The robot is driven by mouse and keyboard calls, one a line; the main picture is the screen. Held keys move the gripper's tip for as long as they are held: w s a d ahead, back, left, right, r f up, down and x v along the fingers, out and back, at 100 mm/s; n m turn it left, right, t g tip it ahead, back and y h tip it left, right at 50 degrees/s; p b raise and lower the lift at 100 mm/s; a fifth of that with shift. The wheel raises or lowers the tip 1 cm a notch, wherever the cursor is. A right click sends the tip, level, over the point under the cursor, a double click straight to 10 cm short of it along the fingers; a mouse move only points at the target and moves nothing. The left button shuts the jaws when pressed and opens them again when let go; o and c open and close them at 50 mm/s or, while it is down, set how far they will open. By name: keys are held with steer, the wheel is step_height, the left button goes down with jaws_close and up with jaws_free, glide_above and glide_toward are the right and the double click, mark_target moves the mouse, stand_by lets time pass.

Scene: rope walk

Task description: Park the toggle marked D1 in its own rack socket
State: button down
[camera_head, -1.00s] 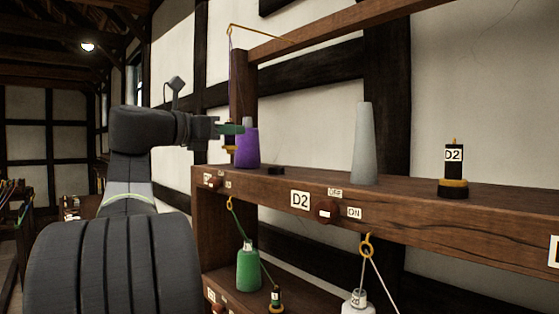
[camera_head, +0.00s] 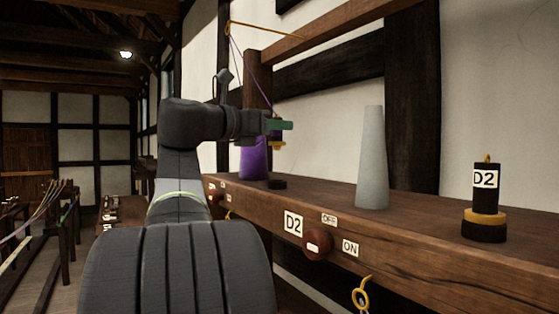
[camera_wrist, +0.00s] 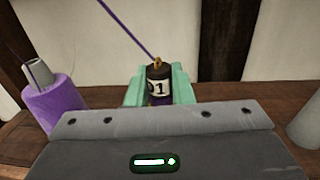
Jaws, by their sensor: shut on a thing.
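My gripper (camera_head: 279,126) is shut on the D1 toggle (camera_head: 277,144), a dark cylinder with a yellow band, and holds it upright above the shelf. In the wrist view, the toggle (camera_wrist: 158,80) stands between the green fingers of my gripper (camera_wrist: 158,92). Its white label shows a "1" and part of another character. A purple thread runs from its top eye up to the left. A low black round base (camera_head: 277,184) sits on the shelf below the toggle, with a gap between; it looks like a socket. Its top opening cannot be made out.
A purple cone of yarn (camera_head: 252,160) stands just left of the black base, a grey cone (camera_head: 373,165) farther right. The D2 toggle (camera_head: 486,192) stands in its own base at right. The wooden shelf (camera_head: 330,200) is clear between the black base and the grey cone.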

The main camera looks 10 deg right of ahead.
steer(key=shift+d+f, duration=0.15)
steer(key=shift+f, duration=2.95)
steer(key=shift+f, duration=0.65)
steer(key=c, duration=1.3)
jaws_free()
steer(key=shift+r, duration=0.15)
